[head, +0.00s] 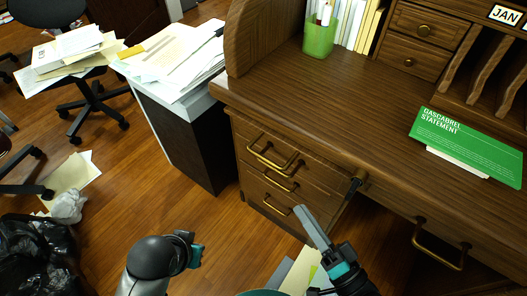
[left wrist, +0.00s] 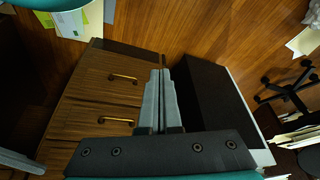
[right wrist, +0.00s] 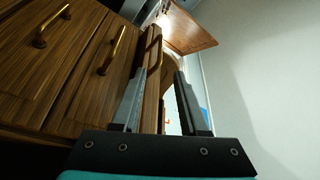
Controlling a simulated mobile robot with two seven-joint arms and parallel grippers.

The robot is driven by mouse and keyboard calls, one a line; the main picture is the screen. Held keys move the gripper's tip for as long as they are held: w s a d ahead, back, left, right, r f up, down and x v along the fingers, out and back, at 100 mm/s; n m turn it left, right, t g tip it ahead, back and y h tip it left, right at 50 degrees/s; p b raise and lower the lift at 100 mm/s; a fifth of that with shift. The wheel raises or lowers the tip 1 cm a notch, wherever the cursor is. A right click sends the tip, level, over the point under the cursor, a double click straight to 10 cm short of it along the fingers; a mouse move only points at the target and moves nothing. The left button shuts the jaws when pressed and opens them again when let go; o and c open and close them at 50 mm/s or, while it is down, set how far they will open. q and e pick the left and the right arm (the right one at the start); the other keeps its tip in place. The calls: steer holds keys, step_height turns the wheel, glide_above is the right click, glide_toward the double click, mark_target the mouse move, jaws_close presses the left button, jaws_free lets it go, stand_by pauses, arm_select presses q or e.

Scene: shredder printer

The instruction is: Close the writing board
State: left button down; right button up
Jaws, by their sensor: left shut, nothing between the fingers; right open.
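The brown wooden desk (head: 300,88) fills the right of the head view. I cannot clearly make out the writing board there. In the right wrist view a flat wooden panel (right wrist: 190,31) juts out at the top; I cannot tell whether it is the writing board. My right gripper (head: 312,228) is open and empty in front of the desk's drawer stack; its spread fingers (right wrist: 155,82) show in the right wrist view beside the drawer fronts. My left gripper (head: 194,250) is low over the floor, left of the drawers. Its fingers (left wrist: 156,74) are together and empty.
Brass drawer handles (head: 272,158) stick out from the desk front, with another handle (head: 438,246) at right. A green booklet (head: 466,146) and a green pen cup (head: 320,38) are on the desktop. A paper-topped cabinet (head: 185,130) stands left. Floor between is partly clear.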

steer(key=b, duration=0.2)
glide_toward(267, 160)
steer(key=f+x, duration=0.1)
steer(key=x, duration=0.4)
steer(key=b+x, duration=0.1)
steer(key=x, duration=0.2)
steer(key=shift+w+a+r, duration=0.15)
steer(key=shift+w+r, duration=0.1)
steer(key=shift+w, duration=0.05)
arm_select(q)
steer(key=shift+w+d+r+t+h+b, duration=0.1)
steer(key=shift+w+d+r+t+h, duration=0.1)
steer(key=shift+w+d+r+t, duration=0.45)
steer(key=shift+w+d+r+t+h+b, duration=0.2)
steer(key=shift+w+d+r+t, duration=0.15)
steer(key=shift+r, duration=0.45)
steer(key=shift+w+d+r+t+h+b, duration=0.1)
steer(key=shift+w+d+r+t+h, duration=0.1)
steer(key=shift+w+d+r+t, duration=0.35)
arm_select(e)
steer(key=shift+w+a+r, duration=0.2)
steer(key=shift+w+a, duration=0.25)
steer(key=shift+w, duration=0.1)
arm_select(q)
steer(key=shift+s+a+r, duration=0.1)
steer(key=shift+s+r, duration=0.1)
steer(key=shift+r, duration=0.05)
arm_select(e)
jaws_close()
